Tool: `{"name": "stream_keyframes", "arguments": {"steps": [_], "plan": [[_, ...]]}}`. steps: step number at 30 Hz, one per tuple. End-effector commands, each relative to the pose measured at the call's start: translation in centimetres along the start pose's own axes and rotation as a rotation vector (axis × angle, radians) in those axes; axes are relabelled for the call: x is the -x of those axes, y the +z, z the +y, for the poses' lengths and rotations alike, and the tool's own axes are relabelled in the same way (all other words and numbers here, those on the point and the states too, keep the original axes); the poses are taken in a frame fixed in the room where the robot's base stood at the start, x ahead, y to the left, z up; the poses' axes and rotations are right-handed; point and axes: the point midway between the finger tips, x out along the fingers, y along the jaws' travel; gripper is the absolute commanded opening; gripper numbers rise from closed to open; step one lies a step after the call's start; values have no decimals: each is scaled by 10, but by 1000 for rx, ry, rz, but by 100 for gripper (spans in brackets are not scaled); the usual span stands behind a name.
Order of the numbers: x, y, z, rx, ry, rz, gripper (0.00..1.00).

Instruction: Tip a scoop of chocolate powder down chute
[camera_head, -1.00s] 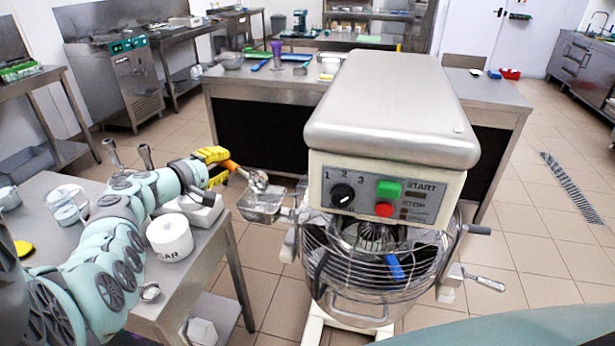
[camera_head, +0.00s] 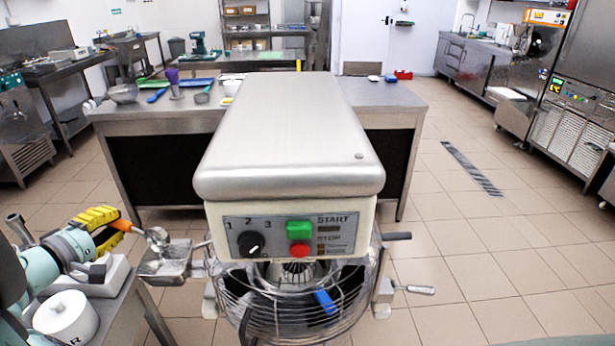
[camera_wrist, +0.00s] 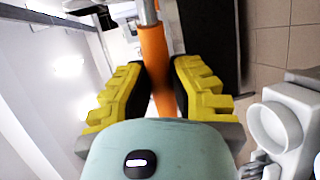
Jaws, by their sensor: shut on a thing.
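My gripper (camera_head: 112,227), with yellow fingers, is shut on the orange handle of a metal scoop (camera_head: 158,238). The handle (camera_wrist: 154,65) runs between both fingers in the wrist view. The scoop's head is just above the open metal chute (camera_head: 163,270) on the left side of the mixer (camera_head: 290,150). I cannot tell whether the scoop touches the chute. Chocolate powder cannot be made out in the scoop or chute. The mixer's wire guard (camera_head: 280,310) covers its bowl.
A white lidded jar (camera_head: 66,317) stands on the side table at lower left, near a white box-like device (camera_head: 100,275). A steel table (camera_head: 150,112) with bowls and utensils stands behind the mixer. The floor to the right is clear.

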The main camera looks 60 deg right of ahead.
Motion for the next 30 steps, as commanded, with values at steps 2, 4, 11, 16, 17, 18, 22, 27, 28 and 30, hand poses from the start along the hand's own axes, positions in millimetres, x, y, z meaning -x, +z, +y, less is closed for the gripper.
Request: {"name": "stream_keyframes", "arguments": {"steps": [2,4,11,16,17,18,22,27,28,30], "plan": [[10,-4,-2,3,-6,18,0],[13,-4,-1,3,-15,21,0],[12,-2,5,-6,-84,14,0],[10,-2,8,-16,-157,12,0],[10,-2,8,-18,-170,14,0],[10,-2,8,-21,-187,14,0],[9,-1,10,-28,-242,12,0],[9,-1,12,-39,-314,11,0],[9,-1,12,-39,-326,10,0],[8,-1,13,-43,-355,12,0]]}}
